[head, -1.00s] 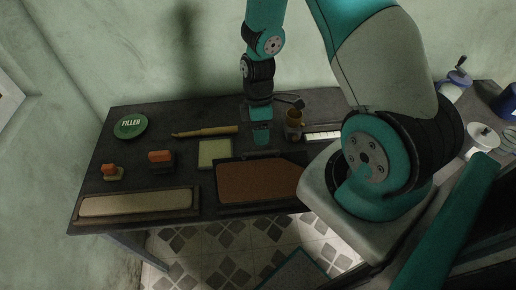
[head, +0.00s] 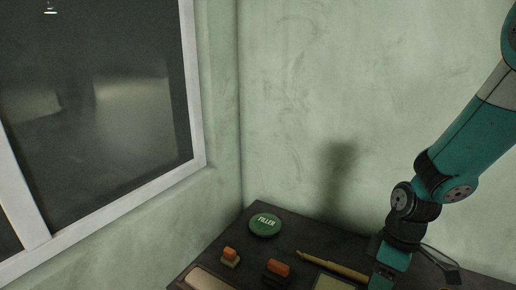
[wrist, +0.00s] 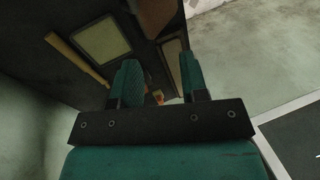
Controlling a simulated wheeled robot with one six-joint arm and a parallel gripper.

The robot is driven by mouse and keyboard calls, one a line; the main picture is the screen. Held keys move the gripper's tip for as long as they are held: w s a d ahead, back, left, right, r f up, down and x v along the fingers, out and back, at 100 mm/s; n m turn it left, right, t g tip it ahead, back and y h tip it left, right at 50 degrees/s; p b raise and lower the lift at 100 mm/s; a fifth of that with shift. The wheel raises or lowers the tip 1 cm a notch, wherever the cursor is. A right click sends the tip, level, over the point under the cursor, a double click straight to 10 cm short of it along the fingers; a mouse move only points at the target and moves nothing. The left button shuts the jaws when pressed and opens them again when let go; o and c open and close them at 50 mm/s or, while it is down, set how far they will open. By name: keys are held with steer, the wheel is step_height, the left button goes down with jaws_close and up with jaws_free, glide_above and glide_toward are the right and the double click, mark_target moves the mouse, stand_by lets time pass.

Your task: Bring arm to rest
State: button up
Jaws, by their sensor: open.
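My gripper shows in the wrist view (wrist: 158,82) with its two teal fingers apart and nothing between them. It hangs above the dark table (wrist: 75,18). In the head view my arm comes down from the upper right, and the gripper end is near the lower edge, its tips cut off or hard to make out. The pale green square pad (wrist: 101,38) and the wooden-handled tool (wrist: 75,60) lie on the table beyond the fingers in the wrist view.
A green FILLER tin (head: 265,224) stands at the table's back left. Two orange-topped blocks (head: 230,255) (head: 277,271) and a pale board (head: 203,281) are near it. The wall and a dark window (head: 100,110) stand behind. The air left of my arm is clear.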

steer(key=s+a+r+m+t+y+b, duration=0.1)
steer(key=s+a+r+m+b, duration=0.1)
steer(key=s+a+r+b, duration=0.6)
steer(key=s+a, duration=0.4)
steer(key=s, duration=0.1)
steer(key=shift+s+r+m+t+y, duration=0.25)
steer(key=shift+m+t+y, duration=0.15)
steer(key=shift+a, duration=0.15)
stand_by(0.6)
